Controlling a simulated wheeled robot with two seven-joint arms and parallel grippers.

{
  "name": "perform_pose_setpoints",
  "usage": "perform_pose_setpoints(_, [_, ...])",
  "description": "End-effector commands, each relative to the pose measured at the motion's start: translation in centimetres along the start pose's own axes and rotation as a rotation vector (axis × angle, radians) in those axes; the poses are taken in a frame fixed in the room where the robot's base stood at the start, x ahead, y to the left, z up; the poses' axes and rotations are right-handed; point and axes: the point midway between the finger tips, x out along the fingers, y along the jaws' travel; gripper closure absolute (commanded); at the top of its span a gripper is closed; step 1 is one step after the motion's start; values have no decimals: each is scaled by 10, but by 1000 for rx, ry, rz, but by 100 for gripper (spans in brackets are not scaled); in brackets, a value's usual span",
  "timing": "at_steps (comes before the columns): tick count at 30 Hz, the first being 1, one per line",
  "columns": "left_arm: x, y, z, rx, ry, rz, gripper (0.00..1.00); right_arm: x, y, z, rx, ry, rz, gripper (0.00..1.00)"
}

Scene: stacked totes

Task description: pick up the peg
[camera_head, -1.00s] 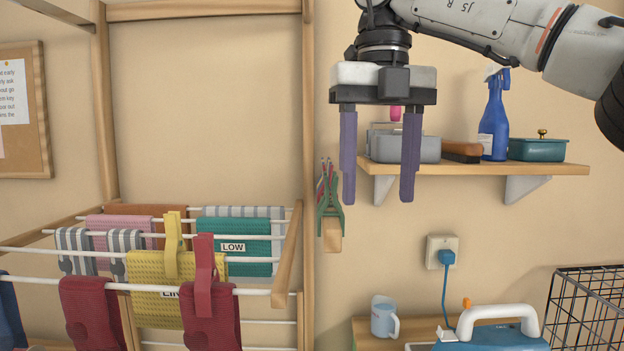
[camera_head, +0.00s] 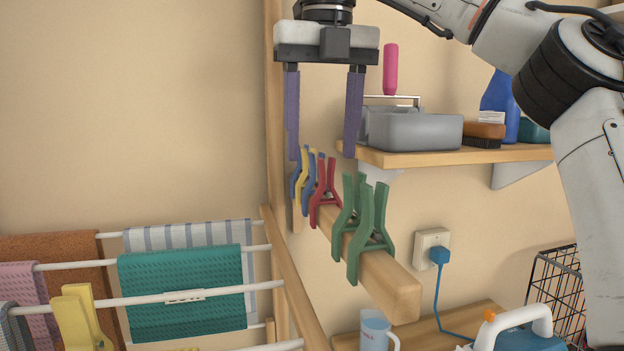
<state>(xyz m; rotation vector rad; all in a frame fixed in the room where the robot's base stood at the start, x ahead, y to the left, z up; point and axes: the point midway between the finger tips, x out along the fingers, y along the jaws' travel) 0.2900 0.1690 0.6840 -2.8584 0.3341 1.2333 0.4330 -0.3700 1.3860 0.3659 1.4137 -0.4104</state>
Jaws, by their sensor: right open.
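Several clothes pegs are clipped along a wooden bar (camera_head: 388,284) that juts out toward me. Two green pegs (camera_head: 369,235) are nearest, then a red peg (camera_head: 326,193). Blue pegs (camera_head: 309,188) and a yellow peg (camera_head: 300,176) sit at the far end, partly overlapping. Another yellow peg (camera_head: 80,318) is on the drying rack at lower left. My right gripper (camera_head: 321,157) is open and empty. Its purple fingers point down and appear just above the far pegs in the picture; I cannot tell the depth between them. My left gripper is not in view.
A wall shelf (camera_head: 450,156) holds a grey caddy (camera_head: 415,132), a brush (camera_head: 484,135) and a blue spray bottle (camera_head: 501,100) right of the gripper. The drying rack (camera_head: 285,275) with cloths stands left of the bar. A mug (camera_head: 375,332) and iron (camera_head: 520,335) are below.

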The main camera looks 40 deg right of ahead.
Motion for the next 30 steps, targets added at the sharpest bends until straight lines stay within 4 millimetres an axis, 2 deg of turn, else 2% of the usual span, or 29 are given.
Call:
perform_pose_setpoints(1, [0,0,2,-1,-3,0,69,10,0,0,-4,9,-1,45])
perform_pose_setpoints(3, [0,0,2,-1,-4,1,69,17,0,0,-5,8,-1,45])
perform_pose_setpoints(11, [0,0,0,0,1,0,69,32,1,2,-1,5,-1,45])
perform_pose_setpoints(19, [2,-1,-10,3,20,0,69,68,3,5,-3,7,-1,45])
perform_pose_setpoints(23, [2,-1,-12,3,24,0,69,75,3,5,0,3,-1,45])
perform_pose_setpoints(30, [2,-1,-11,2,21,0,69,76,3,5,1,1,-1,47])
